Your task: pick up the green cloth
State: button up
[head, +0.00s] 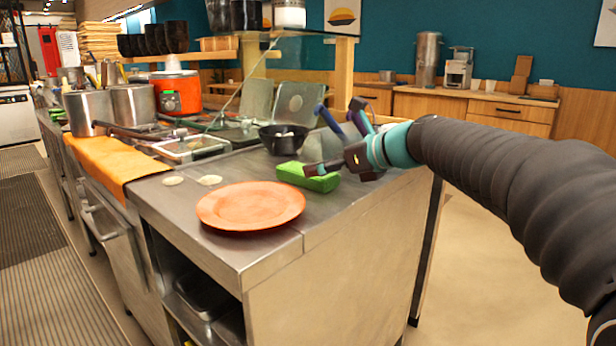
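A bright green, low, box-shaped item (296,178) lies on the steel counter behind the orange plate; it is the only green thing here that could be the cloth, and I cannot make out its fabric. My gripper (318,168) reaches in from the right, with its dark fingers at the right part of the green item, covering some of it. I cannot tell whether the fingers touch it or hover just above, nor whether they are open or shut.
A black bowl (283,138) stands behind the green item. An orange cloth (112,160) drapes over the left edge. Pots (133,104) stand at the back left.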

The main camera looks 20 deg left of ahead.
jog(key=x, duration=0.5)
jog(key=shift+f, duration=0.3)
jog(key=c, duration=1.2)
jog(key=shift+c, duration=0.2)
notch_tip(320, 180, up, 10)
jog(key=shift+r+p, duration=0.1)
jog(key=shift+p, duration=1.15)
jog(key=o, duration=0.6)
jog(key=c, duration=0.5)
